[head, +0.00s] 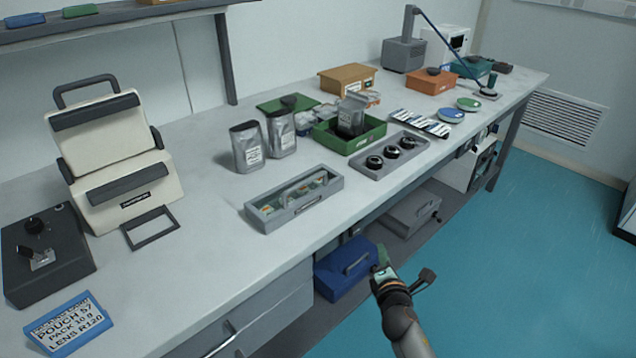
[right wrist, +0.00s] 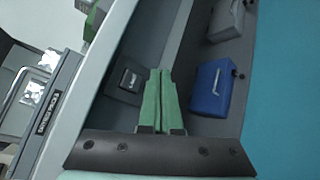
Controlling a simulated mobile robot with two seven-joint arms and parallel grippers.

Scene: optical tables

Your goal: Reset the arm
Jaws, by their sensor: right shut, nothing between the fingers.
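My right gripper (head: 384,274) is in the head view, low in front of the table's front edge and beside the lower shelf. Its green fingers are together with nothing between them. In the right wrist view the shut fingers (right wrist: 159,100) point toward the space under the tabletop. My left gripper is not in the head view.
The table (head: 200,220) holds a grey tray with a clear lid (head: 293,200), silver pouches (head: 247,148), a green bin (head: 348,137) and a cream sealer-like machine (head: 110,150). A blue case (head: 345,268) sits on the lower shelf near my right gripper.

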